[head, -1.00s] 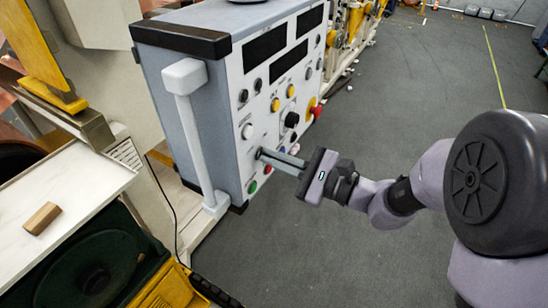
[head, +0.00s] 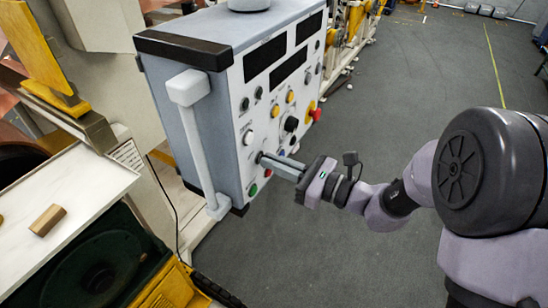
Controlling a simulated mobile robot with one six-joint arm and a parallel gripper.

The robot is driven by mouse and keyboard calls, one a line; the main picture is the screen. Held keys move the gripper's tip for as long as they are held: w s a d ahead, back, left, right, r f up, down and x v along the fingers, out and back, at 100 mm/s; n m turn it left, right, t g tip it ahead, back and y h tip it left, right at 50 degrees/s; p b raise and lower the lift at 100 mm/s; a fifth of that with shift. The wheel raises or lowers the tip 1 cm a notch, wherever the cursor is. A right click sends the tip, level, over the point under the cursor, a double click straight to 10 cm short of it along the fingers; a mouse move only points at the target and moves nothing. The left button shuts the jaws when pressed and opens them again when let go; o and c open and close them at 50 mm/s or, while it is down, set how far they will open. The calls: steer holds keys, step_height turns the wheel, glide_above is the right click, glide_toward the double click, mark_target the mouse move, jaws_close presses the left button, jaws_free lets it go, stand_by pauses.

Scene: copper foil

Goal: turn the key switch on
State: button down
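The control box (head: 240,135) hangs at the centre-left, with its white panel facing right. My gripper (head: 263,158) reaches in from the right, with its fingertips at the lower left of the panel. The fingers line up one behind the other from this view, so any gap between them is hidden. The key switch is not visible; the fingers cover the spot where they meet the panel. Whether they hold a key cannot be told.
A green button (head: 253,189) and a red button (head: 268,173) sit just below my fingertips. A red emergency knob (head: 315,113) and a black knob (head: 291,124) are above right. A white handle (head: 200,145) runs down the box's left side. Open floor lies right.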

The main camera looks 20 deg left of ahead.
steer(key=shift+w+r+m+p, duration=0.1)
steer(key=shift+m+p, duration=1.6)
steer(key=shift+m, duration=1.5)
steer(key=c, duration=1.6)
jaws_free()
steer(key=d+b, duration=0.1)
steer(key=d, duration=0.4)
steer(key=s+d+b, duration=0.1)
steer(key=d, duration=0.5)
steer(key=d+b, duration=0.1)
steer(key=d, duration=0.5)
steer(key=shift+s+d, duration=0.2)
steer(key=shift+s, duration=0.05)
